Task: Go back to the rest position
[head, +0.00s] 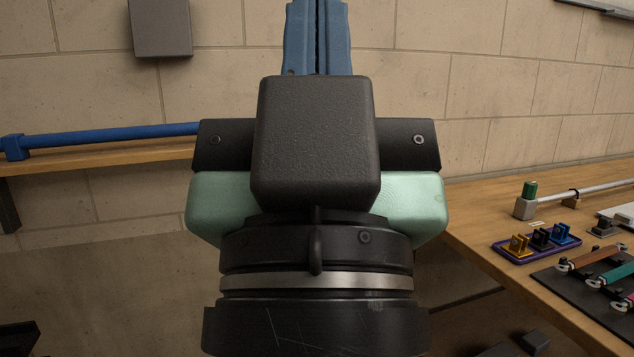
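My gripper (317,35) is in the upper middle of the head view, seen from behind, with its blue fingers pointing up. The two fingers lie side by side with only a thin dark line between them, so it looks shut. I see nothing held, though the front of the fingers is hidden from this side. The gripper is raised in front of the tiled wall, apart from the benches. The task names no other object.
A wooden workbench (500,215) runs along the right. It bears a pale tube (600,188) with a green-capped end, a purple tray (510,252) of coloured clips, and a dark mat (570,290) with several tools. A blue tube (110,135) lies on a wooden shelf (90,160) at left.

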